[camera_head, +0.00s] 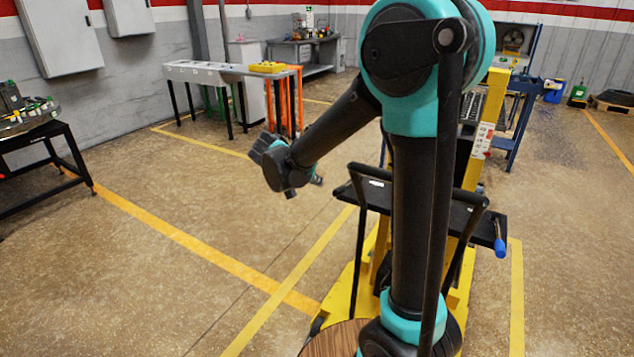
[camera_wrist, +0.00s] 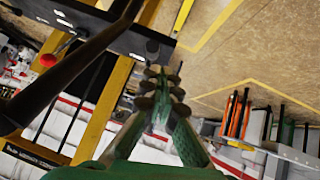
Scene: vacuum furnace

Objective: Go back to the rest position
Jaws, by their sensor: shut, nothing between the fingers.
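My gripper (camera_wrist: 163,88) shows in the wrist view with its green fingers brought together and nothing between them. In the head view my black and teal arm rises at the centre right and bends down to the left. Its wrist end hangs in the air over the floor, left of the yellow lift cart (camera_head: 350,285). The fingers are mostly hidden behind the wrist there.
The yellow cart with its black platform (camera_head: 462,215) stands close behind my arm. A long grey table (camera_head: 215,75) with a yellow item (camera_head: 267,67) stands at the back. A black table (camera_head: 45,135) is at the left. The floor (camera_head: 150,270) between is clear.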

